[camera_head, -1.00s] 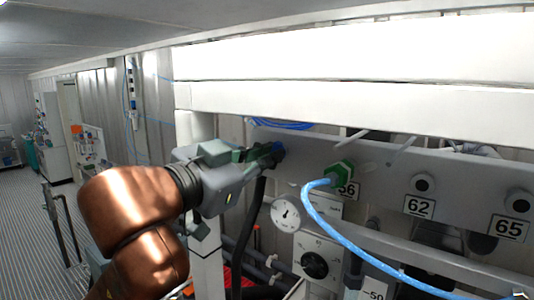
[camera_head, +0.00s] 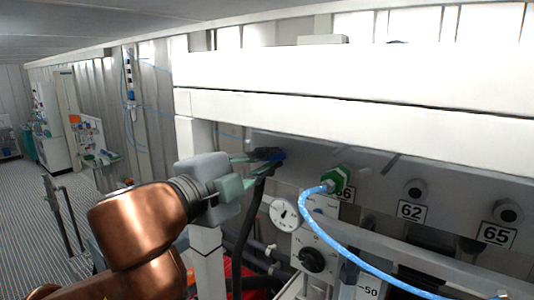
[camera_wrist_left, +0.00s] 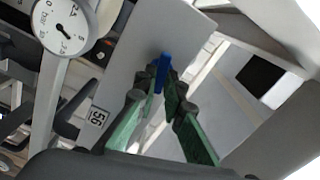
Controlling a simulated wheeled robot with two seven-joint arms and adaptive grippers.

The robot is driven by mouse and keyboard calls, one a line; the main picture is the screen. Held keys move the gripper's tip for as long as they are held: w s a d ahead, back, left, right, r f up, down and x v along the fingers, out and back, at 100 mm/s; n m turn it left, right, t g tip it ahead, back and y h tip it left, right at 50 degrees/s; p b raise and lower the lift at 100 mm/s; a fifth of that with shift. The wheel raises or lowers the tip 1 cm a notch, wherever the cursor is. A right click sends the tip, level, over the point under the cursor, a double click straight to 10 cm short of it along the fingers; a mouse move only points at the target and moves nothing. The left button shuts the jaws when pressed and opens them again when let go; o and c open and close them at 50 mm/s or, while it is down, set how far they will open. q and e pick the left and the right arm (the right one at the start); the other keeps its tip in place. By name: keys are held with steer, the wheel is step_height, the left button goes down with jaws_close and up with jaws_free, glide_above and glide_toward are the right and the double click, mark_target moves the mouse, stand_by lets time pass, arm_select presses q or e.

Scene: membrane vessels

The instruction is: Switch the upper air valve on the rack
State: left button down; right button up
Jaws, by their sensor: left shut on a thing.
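The upper air valve shows as a small blue handle (camera_head: 278,157) at the left end of the grey rack panel (camera_head: 385,184). In the left wrist view the blue handle (camera_wrist_left: 162,73) stands between the fingertips. My left gripper (camera_head: 268,156) has its green fingers reaching to the handle from the left. In the left wrist view the fingertips of my left gripper (camera_wrist_left: 165,84) are closed around the handle's near end. The fingers hide part of the valve. My right gripper is not in view.
A green fitting (camera_head: 339,178) with a blue hose (camera_head: 330,233) sits right of the valve. A pressure gauge (camera_head: 285,214) and a black knob (camera_head: 312,260) are below. A white beam (camera_head: 350,110) crosses above the panel. A black hose hangs beneath the gripper.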

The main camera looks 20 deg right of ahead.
arm_select(q)
steer(key=shift+m+p, duration=0.6)
steer(key=shift+m, duration=0.9)
steer(key=shift+f, duration=0.1)
steer(key=c, duration=2)
jaws_free()
steer(key=v, duration=1.2)
